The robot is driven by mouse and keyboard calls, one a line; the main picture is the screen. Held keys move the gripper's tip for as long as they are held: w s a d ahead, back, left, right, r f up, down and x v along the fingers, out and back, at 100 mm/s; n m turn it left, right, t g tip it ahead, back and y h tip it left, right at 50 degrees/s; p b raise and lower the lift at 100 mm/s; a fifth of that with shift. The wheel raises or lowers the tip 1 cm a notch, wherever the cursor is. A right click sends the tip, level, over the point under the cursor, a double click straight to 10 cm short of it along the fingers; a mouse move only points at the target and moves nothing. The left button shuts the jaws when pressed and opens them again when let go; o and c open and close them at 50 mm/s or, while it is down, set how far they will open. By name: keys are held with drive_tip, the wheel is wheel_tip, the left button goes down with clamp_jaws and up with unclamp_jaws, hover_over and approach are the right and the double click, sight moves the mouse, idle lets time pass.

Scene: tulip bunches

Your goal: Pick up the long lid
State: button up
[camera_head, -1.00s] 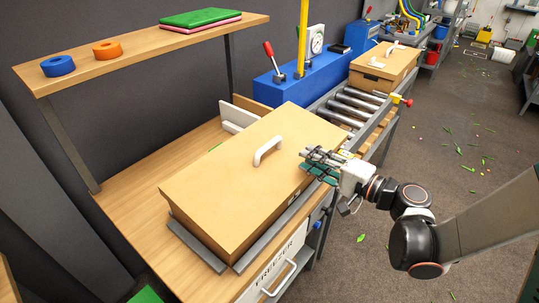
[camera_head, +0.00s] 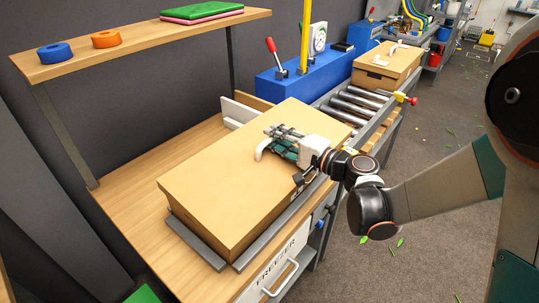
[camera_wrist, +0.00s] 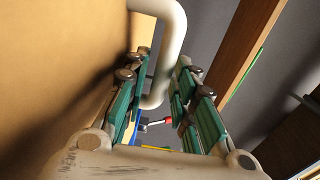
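The long lid (camera_head: 225,158) is a tan rectangular lid lying level on the long box on the bench in the head view. Its white arched handle (camera_head: 262,151) is partly hidden behind my gripper (camera_head: 279,141). In the wrist view the handle (camera_wrist: 168,45) reaches between the two green-padded fingers of my gripper (camera_wrist: 160,95). The fingers are apart, with visible gaps beside the handle. The lid's tan surface (camera_wrist: 60,65) lies close along the left finger.
A shelf (camera_head: 150,52) with a blue roll, an orange roll and folded cloths stands behind the bench. A roller conveyor (camera_head: 352,105) carries a smaller lidded box (camera_head: 385,72) beyond. A grey strip (camera_head: 195,241) edges the long box. A freezer drawer is below.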

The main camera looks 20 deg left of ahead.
drive_tip(key=shift+w+a, duration=0.25)
drive_tip(key=shift+a, duration=0.25)
clamp_jaws()
drive_tip(key=shift+r, duration=0.1)
